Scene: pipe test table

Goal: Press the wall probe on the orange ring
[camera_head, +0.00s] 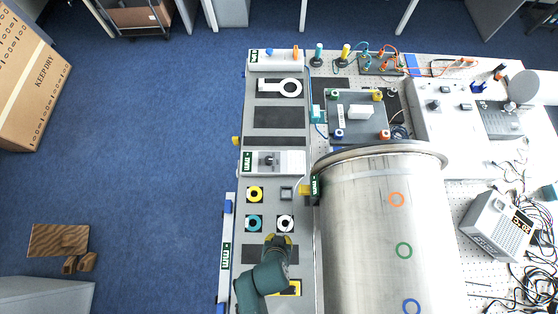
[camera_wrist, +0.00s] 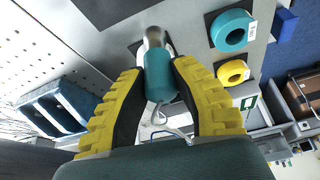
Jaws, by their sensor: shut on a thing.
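The orange ring (camera_head: 396,199) is marked on the upper side of the large steel pipe (camera_head: 360,240), near its flanged end. My gripper (camera_head: 278,240) is over the grey panel left of the pipe, well apart from the orange ring. In the wrist view, my gripper (camera_wrist: 158,72) has its yellow, ribbed fingers shut on the wall probe (camera_wrist: 159,85), a teal cylinder with a metal tip. A cable shows beneath it. In the head view my gripper hides most of the probe. The orange ring is not in the wrist view.
A green ring (camera_head: 404,250) and a blue ring (camera_head: 411,306) are also on the pipe. A yellow coupler (camera_head: 255,194), a teal one (camera_head: 254,223) and a white one (camera_head: 285,223) sit on the panel near my gripper. Instruments and cables crowd the right side.

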